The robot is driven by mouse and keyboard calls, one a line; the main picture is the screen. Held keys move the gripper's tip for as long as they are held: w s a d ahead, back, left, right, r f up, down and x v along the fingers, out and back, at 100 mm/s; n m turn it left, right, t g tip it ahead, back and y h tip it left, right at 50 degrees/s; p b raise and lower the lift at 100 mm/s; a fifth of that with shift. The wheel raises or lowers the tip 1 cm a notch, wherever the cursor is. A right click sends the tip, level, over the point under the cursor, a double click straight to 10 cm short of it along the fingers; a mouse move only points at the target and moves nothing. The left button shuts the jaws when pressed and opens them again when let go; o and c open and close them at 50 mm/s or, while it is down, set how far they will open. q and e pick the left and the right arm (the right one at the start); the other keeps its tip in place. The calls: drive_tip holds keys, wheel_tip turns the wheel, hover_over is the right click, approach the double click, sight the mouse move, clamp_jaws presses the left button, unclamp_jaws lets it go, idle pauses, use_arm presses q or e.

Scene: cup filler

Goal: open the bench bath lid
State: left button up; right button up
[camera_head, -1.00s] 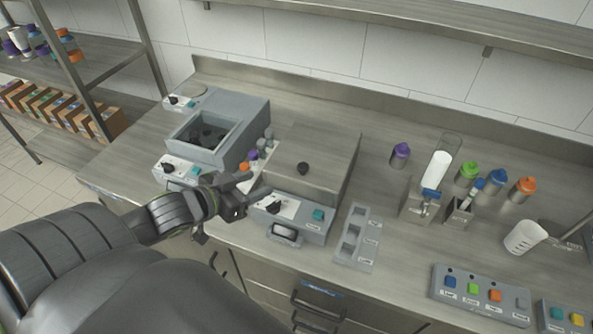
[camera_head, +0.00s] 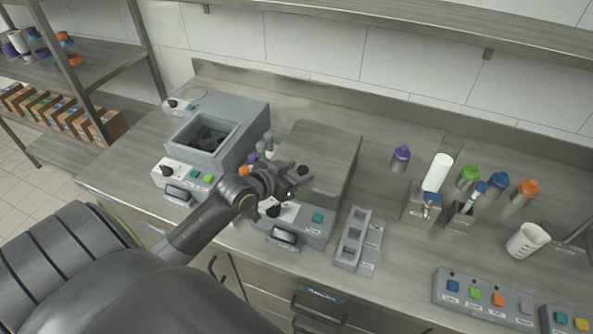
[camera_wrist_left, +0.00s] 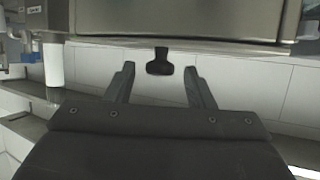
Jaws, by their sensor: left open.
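The bench bath (camera_head: 318,236) is a grey box with a flat closed lid (camera_head: 325,150), a dial and a teal button on its front. A black knob (camera_head: 303,170) sits on the lid. My left gripper (camera_head: 296,183) is over the front part of the lid, close to the knob. In the left wrist view the lid (camera_wrist_left: 180,18) spans the top. The black knob (camera_wrist_left: 158,62) shows between the tips of my open left gripper (camera_wrist_left: 161,70), with gaps on both sides. My right gripper is not in view.
An open grey bath (camera_head: 228,150) stands left of the lidded one, with small bottles between them. A grey slotted rack (camera_head: 350,248) stands close on the right. Farther right are a dispenser, capped bottles, a beaker (camera_head: 527,240) and a button panel (camera_head: 480,298).

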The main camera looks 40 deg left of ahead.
sight(310, 154)
use_arm(q)
drive_tip(key=shift+w, duration=0.1)
clamp_jaws()
drive_tip(key=w+b, duration=0.1)
drive_tip(key=w, duration=0.2)
drive_tip(key=w+a+b, duration=0.1)
drive_tip(key=w, duration=0.2)
drive_tip(key=w+a+b, duration=0.1)
drive_tip(key=w, duration=0.2)
drive_tip(key=shift+w+a+f, duration=0.15)
drive_tip(key=shift+w, duration=0.25)
drive_tip(key=shift+w+a, duration=0.1)
drive_tip(key=shift+w, duration=0.3)
unclamp_jaws()
drive_tip(key=shift+s, duration=0.1)
